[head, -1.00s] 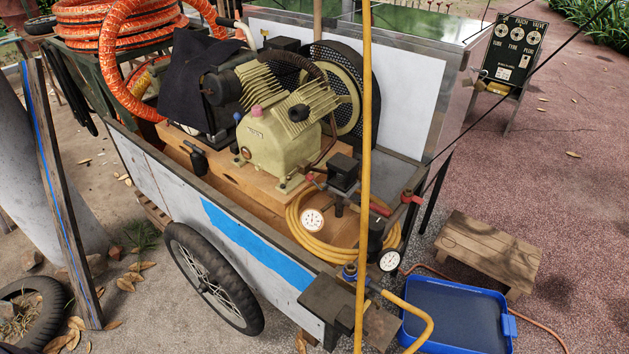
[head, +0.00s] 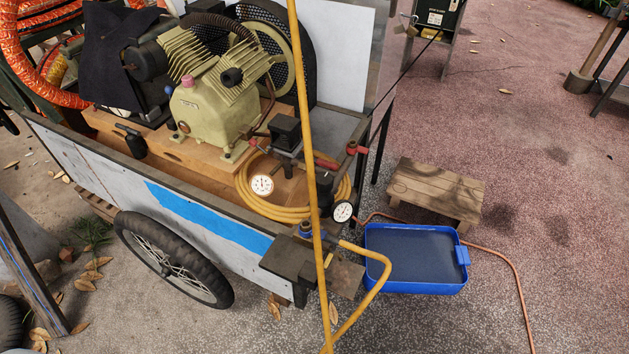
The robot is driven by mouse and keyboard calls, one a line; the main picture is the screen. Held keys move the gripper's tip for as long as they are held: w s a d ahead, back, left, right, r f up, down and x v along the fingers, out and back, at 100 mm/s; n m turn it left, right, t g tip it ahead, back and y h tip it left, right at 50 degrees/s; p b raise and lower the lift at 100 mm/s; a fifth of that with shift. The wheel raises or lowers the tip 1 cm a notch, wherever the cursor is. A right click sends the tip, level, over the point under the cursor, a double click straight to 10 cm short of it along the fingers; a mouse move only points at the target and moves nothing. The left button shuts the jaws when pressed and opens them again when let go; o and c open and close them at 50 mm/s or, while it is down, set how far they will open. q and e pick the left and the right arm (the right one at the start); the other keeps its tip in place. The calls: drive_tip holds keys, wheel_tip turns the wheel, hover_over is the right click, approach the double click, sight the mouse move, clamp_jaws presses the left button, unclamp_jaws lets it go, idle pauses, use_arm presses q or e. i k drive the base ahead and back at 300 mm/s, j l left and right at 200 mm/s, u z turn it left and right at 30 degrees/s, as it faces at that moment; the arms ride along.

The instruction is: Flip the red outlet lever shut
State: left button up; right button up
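The compressor (head: 213,108), cream-coloured with a finned cylinder, sits on a wooden board in the cart (head: 90,180). Right of it, a red lever handle (head: 327,164) lies beside a small black box (head: 286,130) on the pipework. A second red part (head: 356,149) shows at the cart's right corner. I cannot tell for sure which one is the outlet lever, or how far it is turned. A yellow upright hose or pole (head: 303,90) passes close in front of them. Neither of my grippers is in view.
A coiled yellow hose (head: 262,205) and white gauges (head: 262,185) lie near the red parts. A dark metal plate (head: 290,258) juts from the cart's front corner. A blue tray (head: 415,284) and a wooden stool (head: 437,188) stand to the right. Open paving lies beyond.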

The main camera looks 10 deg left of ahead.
sight(325, 164)
drive_tip(key=k+z, duration=0.15)
drive_tip(key=z, duration=0.2)
drive_tip(key=k+j+z, duration=0.1)
drive_tip(key=z, duration=0.3)
drive_tip(key=k+z, duration=0.35)
drive_tip(key=i+l, duration=0.05)
drive_tip(key=i, duration=0.05)
